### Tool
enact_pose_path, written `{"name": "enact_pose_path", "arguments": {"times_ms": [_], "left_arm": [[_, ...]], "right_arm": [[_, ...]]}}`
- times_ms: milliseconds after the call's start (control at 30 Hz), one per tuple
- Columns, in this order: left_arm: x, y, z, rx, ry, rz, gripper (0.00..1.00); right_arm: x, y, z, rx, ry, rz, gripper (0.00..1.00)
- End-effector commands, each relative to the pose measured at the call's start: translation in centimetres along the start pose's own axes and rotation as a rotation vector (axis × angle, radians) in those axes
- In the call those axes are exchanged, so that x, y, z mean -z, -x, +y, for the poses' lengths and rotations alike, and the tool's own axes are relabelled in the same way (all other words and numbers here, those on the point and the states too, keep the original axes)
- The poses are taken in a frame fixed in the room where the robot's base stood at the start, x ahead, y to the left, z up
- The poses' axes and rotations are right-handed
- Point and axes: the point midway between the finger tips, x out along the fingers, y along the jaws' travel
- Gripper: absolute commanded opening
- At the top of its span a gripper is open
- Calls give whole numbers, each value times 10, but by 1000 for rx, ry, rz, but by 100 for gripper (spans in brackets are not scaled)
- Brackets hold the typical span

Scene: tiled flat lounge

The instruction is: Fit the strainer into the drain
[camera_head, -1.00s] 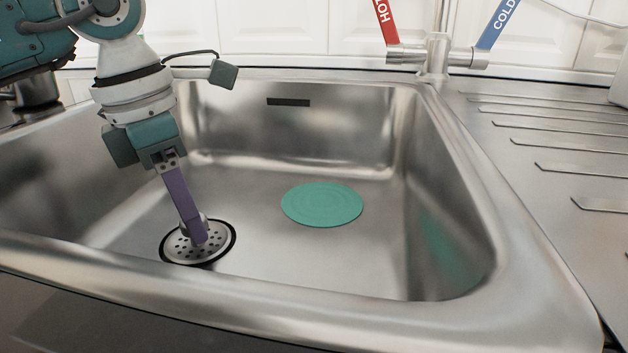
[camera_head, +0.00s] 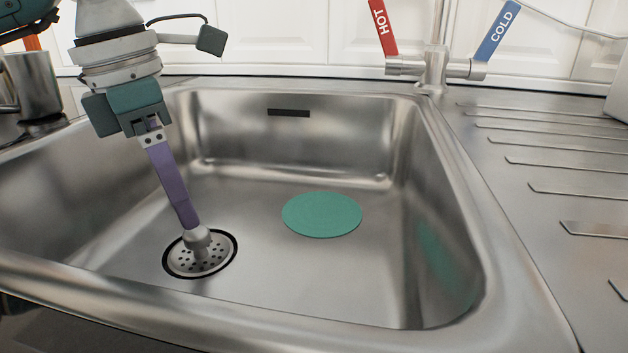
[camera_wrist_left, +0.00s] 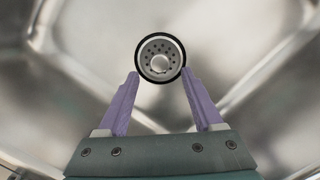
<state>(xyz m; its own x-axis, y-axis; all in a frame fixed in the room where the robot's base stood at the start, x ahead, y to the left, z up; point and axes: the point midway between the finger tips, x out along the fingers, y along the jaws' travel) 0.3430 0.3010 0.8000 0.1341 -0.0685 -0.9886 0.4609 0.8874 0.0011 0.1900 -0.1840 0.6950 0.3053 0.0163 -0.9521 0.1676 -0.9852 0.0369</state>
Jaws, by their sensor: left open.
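The metal strainer (camera_head: 186,262), a perforated disc with a knob (camera_head: 197,238) on top, lies level in the drain at the left of the sink floor. A dark ring (camera_head: 235,243) surrounds it. My left gripper (camera_head: 190,222) is just above the knob in the head view. In the left wrist view its purple fingers (camera_wrist_left: 160,73) are apart with nothing between them, and the strainer (camera_wrist_left: 158,48) lies beyond their tips. The knob is clear of both fingers. My right gripper is in neither view.
A flat green disc (camera_head: 322,214) lies on the sink floor right of the drain. The sink walls (camera_head: 290,140) rise around. A tap (camera_head: 436,65) with red and blue levers stands behind. The ridged drainer (camera_head: 540,165) is clear. A metal pot (camera_head: 32,85) stands at left.

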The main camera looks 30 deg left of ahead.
Motion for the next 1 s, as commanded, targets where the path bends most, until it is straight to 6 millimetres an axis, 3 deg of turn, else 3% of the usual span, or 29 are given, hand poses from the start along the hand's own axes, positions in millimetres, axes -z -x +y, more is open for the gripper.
{"name": "enact_pose_path", "arguments": {"times_ms": [33,100,333,1000], "left_arm": [[-1,17,1,-4,0,-2,68],[-1,32,1,-4,0,-1,68],[0,66,0,-1,1,0,68],[-2,73,-2,8,-3,-5,68]], "right_arm": [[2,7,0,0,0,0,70],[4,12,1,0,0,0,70],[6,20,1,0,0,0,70],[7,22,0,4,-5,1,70]]}}
